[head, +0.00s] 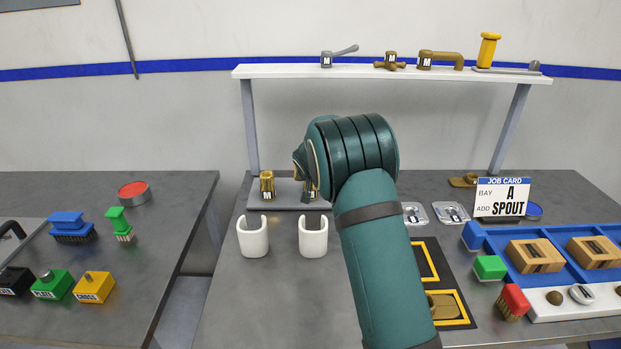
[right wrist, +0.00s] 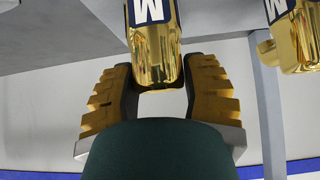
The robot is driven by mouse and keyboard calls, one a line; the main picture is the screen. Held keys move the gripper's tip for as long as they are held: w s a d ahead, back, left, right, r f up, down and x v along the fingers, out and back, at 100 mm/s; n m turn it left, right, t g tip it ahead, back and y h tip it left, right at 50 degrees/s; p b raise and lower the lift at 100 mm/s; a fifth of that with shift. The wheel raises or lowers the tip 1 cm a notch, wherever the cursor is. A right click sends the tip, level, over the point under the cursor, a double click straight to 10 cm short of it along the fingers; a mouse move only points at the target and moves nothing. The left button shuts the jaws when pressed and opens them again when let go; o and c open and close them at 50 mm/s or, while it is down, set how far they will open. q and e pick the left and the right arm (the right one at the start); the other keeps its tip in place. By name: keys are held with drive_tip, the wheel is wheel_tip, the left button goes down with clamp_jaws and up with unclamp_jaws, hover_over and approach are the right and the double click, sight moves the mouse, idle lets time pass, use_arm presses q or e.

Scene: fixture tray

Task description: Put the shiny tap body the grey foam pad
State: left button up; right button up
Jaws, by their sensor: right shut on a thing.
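My right gripper (right wrist: 160,95) is shut on a shiny gold tap body (right wrist: 155,55) with an M label, which sits between its yellow ridged fingers. In the head view my right arm hides this gripper and most of what it holds. A second gold tap body (head: 267,186) with an M label stands upright on a grey slab (head: 288,206) at the back of the bench; a second one also shows in the right wrist view (right wrist: 296,40). I cannot tell whether the held body touches the slab. No grey foam pad can be made out for certain. My left gripper is out of view.
Two white cradles (head: 252,240) stand in front of the slab. A shelf (head: 290,71) with tap parts spans above. At right are a dark yellow-framed panel (head: 418,246), a blue tray (head: 495,240) and a job card (head: 503,197). The front middle bench is clear.

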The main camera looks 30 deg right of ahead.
drive_tip(key=shift+f, duration=0.1)
drive_tip(key=o, duration=1.3)
drive_tip(key=shift+c, duration=0.2)
drive_tip(key=p+v, duration=0.1)
drive_tip(key=v, duration=1.1)
